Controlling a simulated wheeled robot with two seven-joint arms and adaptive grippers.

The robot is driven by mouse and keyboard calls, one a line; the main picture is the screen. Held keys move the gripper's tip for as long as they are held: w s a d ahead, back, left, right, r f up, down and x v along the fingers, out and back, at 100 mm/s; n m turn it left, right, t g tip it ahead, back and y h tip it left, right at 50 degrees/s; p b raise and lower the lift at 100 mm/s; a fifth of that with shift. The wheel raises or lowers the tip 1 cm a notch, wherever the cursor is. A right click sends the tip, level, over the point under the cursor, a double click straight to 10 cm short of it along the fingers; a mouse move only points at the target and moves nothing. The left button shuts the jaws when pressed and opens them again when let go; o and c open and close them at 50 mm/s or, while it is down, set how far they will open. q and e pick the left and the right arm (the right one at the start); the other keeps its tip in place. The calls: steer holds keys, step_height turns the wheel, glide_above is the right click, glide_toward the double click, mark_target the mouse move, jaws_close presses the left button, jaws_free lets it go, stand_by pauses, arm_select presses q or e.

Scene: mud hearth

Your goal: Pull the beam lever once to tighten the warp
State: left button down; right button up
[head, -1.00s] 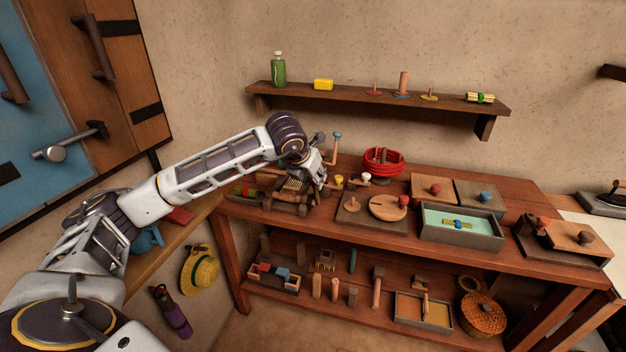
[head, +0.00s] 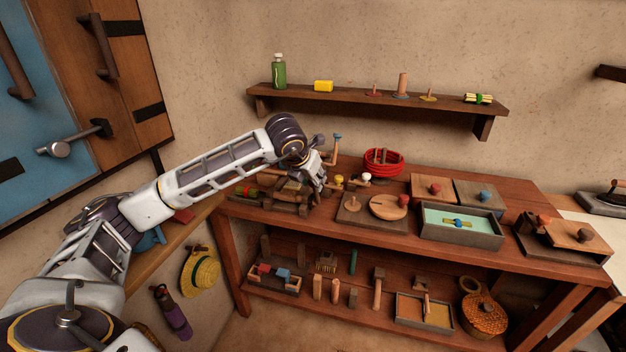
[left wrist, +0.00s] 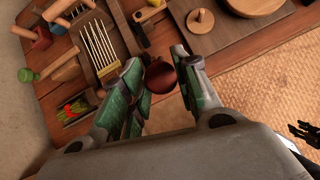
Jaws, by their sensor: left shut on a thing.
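The small wooden loom (head: 287,197) stands at the left end of the bench's top. Its pale warp threads (left wrist: 100,45) show in the left wrist view. My left gripper (head: 318,183) is at the right side of the loom. In the left wrist view its green-padded fingers (left wrist: 163,82) are on either side of a dark red round knob (left wrist: 160,75), and the gripper is shut on it. The knob looks like the lever's end; the lever's shaft is hidden. In the head view the gripper covers the knob.
Right of the loom are yellow (head: 339,179) and white (head: 366,177) knobs, a board with a round disc (head: 388,207), a red coil (head: 384,161) and a tray (head: 462,238). A blue-topped peg (head: 337,137) rises close behind the gripper. A wall shelf (head: 380,101) hangs above.

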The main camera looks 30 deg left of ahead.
arm_select(q)
steer(key=c, duration=1.3)
jaws_free()
steer(key=shift+s+d+f, duration=0.15)
steer(key=shift+s+f, duration=0.2)
steer(key=shift+f, duration=0.1)
steer(key=shift+o, duration=1.2)
steer(key=shift+r, duration=0.25)
steer(key=shift+w, duration=0.15)
steer(key=shift+r, duration=0.15)
steer(key=v, duration=1.1)
steer(key=shift+s+r, duration=0.3)
